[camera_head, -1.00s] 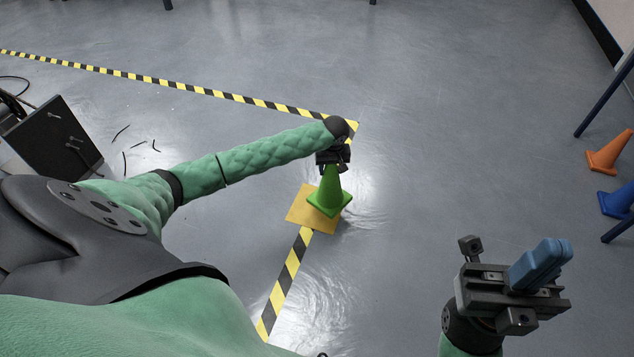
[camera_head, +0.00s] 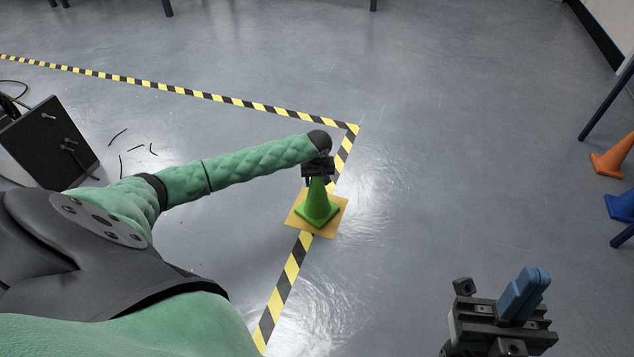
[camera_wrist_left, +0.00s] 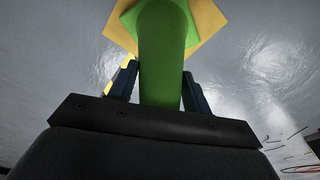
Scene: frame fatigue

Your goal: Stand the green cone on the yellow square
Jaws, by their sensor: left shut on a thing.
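The green cone (camera_head: 317,205) is upright over the yellow square (camera_head: 294,223) on the floor in the head view. Its base lies within the square's outline; I cannot tell whether it touches it. My left gripper (camera_head: 317,178) is shut on the upper part of the cone. In the left wrist view the cone (camera_wrist_left: 162,55) runs between the two fingers (camera_wrist_left: 160,88), with the yellow square (camera_wrist_left: 207,20) beyond it. My right gripper (camera_head: 524,292) is at the lower right, away from the cone, with its blue fingers close together and nothing seen between them.
Yellow-and-black tape (camera_head: 230,99) on the floor runs to a corner and passes by the square. An orange cone (camera_head: 610,157) and a blue cone (camera_head: 621,205) stand at the right edge near dark legs. A dark box (camera_head: 48,143) is at the left.

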